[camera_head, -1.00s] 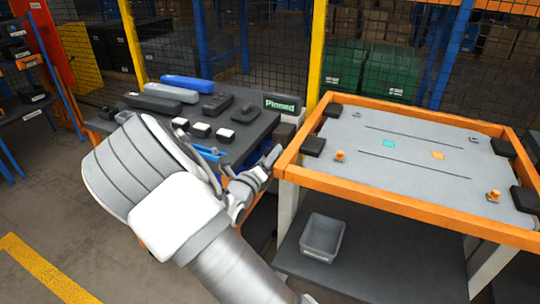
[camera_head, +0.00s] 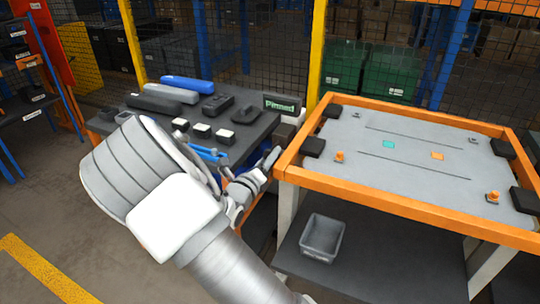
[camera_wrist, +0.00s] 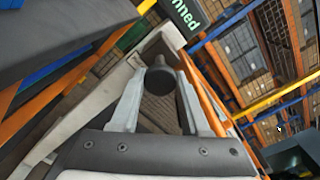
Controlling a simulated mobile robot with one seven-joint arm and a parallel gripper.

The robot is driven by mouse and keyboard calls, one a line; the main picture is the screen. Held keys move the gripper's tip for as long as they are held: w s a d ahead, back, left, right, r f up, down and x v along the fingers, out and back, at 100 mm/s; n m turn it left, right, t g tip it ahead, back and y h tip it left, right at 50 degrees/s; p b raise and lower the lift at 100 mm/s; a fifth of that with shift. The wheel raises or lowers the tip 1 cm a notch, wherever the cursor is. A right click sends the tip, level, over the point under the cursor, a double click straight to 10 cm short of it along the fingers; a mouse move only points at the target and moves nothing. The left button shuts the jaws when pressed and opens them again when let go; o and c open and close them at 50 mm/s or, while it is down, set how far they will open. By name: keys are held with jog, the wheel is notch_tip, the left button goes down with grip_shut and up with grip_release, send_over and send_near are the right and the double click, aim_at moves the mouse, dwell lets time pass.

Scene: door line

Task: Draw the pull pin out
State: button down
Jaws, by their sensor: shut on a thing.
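The pull pin shows as a dark round knob (camera_wrist: 160,82) with a narrower grey end, between my gripper's two fingers in the wrist view. My gripper (camera_wrist: 161,70) is shut on this knob. In the head view my gripper (camera_head: 270,160) is in the gap between the dark table and the orange-framed cart. The pin is hidden there behind the fingers. A sign reading "Pinned" (camera_head: 282,104) stands at the dark table's right end, just above and behind my gripper. I cannot tell how deep the pin sits.
The dark table (camera_head: 255,130) holds blue and grey long boxes and several small blocks. The orange-framed cart (camera_head: 400,209) is close on the right, with a grey bin (camera_head: 322,237) on its lower shelf. A yellow post (camera_head: 317,55) and mesh fence stand behind.

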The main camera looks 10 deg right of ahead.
jog(key=p+v, duration=0.1)
jog(key=v, duration=0.2)
jog(key=shift+f, duration=0.1)
jog(key=shift+c, duration=1.9)
grip_release()
jog(key=shift+s, duration=0.1)
jog(key=p+v, duration=0.2)
jog(key=v, duration=1.5)
jog(key=shift+s+a, duration=0.1)
